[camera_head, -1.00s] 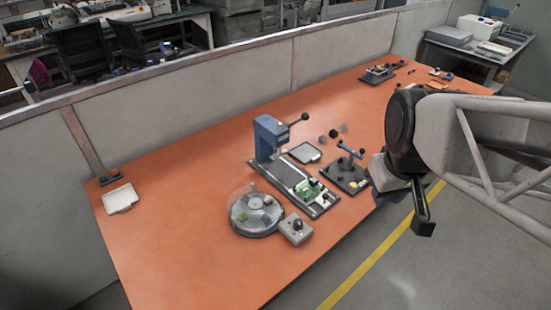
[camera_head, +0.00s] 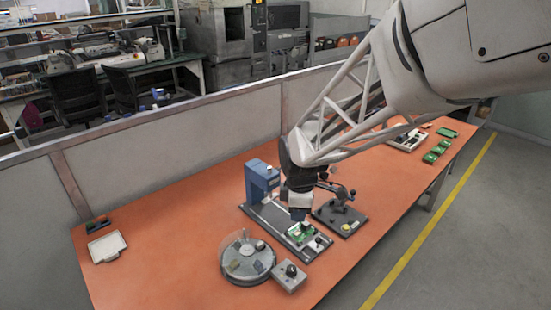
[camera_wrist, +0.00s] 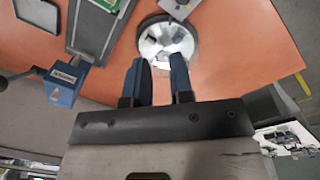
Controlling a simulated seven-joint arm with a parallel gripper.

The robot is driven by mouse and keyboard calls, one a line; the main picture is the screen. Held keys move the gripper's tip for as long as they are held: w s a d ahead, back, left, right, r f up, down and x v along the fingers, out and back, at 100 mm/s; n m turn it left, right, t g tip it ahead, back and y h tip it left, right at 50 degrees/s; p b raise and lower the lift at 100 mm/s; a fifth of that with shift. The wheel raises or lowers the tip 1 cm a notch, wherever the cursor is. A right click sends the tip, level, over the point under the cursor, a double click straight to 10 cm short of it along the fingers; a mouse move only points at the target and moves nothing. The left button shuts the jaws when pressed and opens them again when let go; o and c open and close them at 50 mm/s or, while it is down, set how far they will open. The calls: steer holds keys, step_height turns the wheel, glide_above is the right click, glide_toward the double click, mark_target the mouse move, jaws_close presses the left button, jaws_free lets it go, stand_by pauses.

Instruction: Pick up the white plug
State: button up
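I cannot make out a white plug for certain. The round clear-walled bowl (camera_head: 247,257) on the table holds several small pieces too small to tell apart. It also shows in the wrist view (camera_wrist: 149,50), just beyond my fingertips, with pale pieces inside. My gripper (camera_head: 298,213) hangs above the base of the blue press, behind the bowl in the head view. In the wrist view, my gripper's two dark blue fingers (camera_wrist: 159,62) stand apart with nothing between them.
The blue press (camera_head: 261,183) stands behind the bowl and shows at the left of the wrist view (camera_wrist: 66,84). A control box (camera_head: 290,277) sits beside the bowl. A black fixture (camera_head: 341,217) is to the right. A white tray (camera_head: 106,247) lies far left, with clear table between.

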mark_target(259, 244)
steer(key=w+a+f+n, duration=0.2)
steer(key=a+f+n, duration=0.1)
steer(key=f, duration=0.1)
steer(key=w+a+f+n, duration=0.2)
steer(key=a+f+n, duration=0.1)
steer(key=a+f, duration=0.1)
steer(key=w+a+f+n, duration=0.2)
steer(key=a+f, duration=0.2)
steer(key=shift+w+a+f+n+g, duration=0.1)
steer(key=shift+a+f+n+g, duration=0.05)
steer(key=shift+f+n+g, duration=0.25)
steer(key=shift+f, duration=1.3)
steer(key=shift+f, duration=2.6)
jaws_close()
